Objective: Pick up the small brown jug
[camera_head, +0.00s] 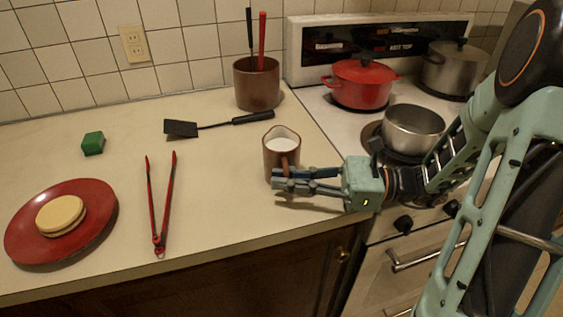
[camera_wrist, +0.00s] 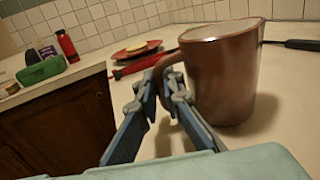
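The small brown jug (camera_head: 270,157) stands upright on the counter near its right end, with white contents showing at its top. In the wrist view the jug (camera_wrist: 226,75) fills the right of centre, its handle turned to the left and toward me. My gripper (camera_head: 277,180) is level with the lower part of the jug on its near side. In the wrist view my gripper's fingertips (camera_wrist: 163,88) are close together, one on each side of the handle. I cannot tell whether both fingers press on it.
A saucepan (camera_head: 414,129) and a red pot (camera_head: 360,83) stand on the stove to the right. A spatula (camera_head: 217,124) and a utensil crock (camera_head: 257,84) lie behind the jug. Red tongs (camera_head: 160,205), a red plate (camera_head: 97,220) and a green block (camera_head: 93,143) are left.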

